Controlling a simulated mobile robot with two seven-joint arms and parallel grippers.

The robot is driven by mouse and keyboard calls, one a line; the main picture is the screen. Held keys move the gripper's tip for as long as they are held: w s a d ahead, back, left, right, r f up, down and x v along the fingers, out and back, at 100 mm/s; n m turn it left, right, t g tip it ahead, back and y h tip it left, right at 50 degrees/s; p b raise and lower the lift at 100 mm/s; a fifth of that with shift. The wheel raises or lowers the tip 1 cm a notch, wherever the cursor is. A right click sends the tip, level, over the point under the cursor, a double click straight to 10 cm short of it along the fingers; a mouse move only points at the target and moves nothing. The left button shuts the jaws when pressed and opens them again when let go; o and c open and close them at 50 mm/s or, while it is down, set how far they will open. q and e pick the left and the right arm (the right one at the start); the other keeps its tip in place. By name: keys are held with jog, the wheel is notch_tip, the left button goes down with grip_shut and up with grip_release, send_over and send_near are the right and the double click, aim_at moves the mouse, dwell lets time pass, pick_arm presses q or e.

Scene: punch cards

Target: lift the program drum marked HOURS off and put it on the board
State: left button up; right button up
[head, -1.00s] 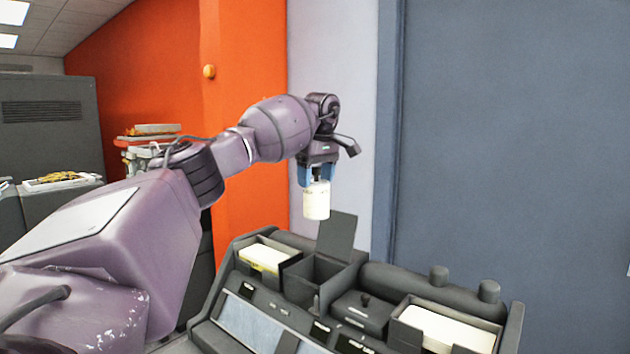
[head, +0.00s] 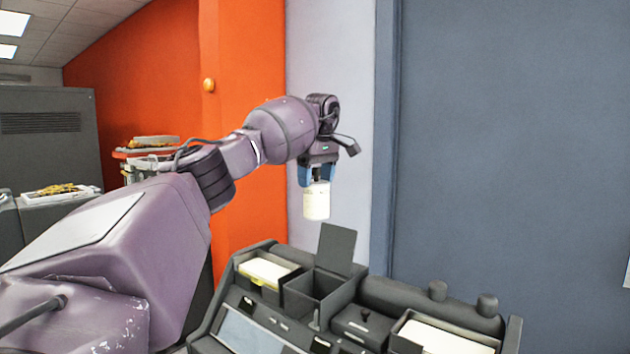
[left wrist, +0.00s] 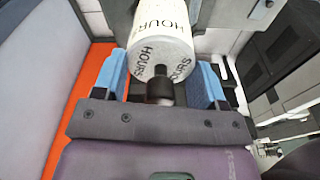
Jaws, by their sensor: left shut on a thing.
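The program drum (head: 316,203) is a cream-white cylinder, held upright in the air above the dark machine. In the left wrist view the drum (left wrist: 160,48) shows the word HOURS printed several times, and a dark stub at its near end. My left gripper (head: 317,180) is shut on the drum at its top, with a blue finger (left wrist: 113,75) on each side of the stub. The drum is clear of everything below it. I cannot make out the board for certain. My right gripper is not in view.
Below stands the dark card machine (head: 372,290) with an open square bin and its raised lid (head: 336,249). White cards (head: 268,271) lie in a left tray and more cards (head: 445,338) in a right tray. A blue-grey wall panel (head: 510,150) stands behind.

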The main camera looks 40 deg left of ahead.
pick_arm(q)
jog(key=shift+r+p, duration=0.55)
jog(key=shift+r, duration=0.9)
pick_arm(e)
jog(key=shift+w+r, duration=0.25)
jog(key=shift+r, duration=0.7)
pick_arm(q)
jog(key=shift+f, duration=0.1)
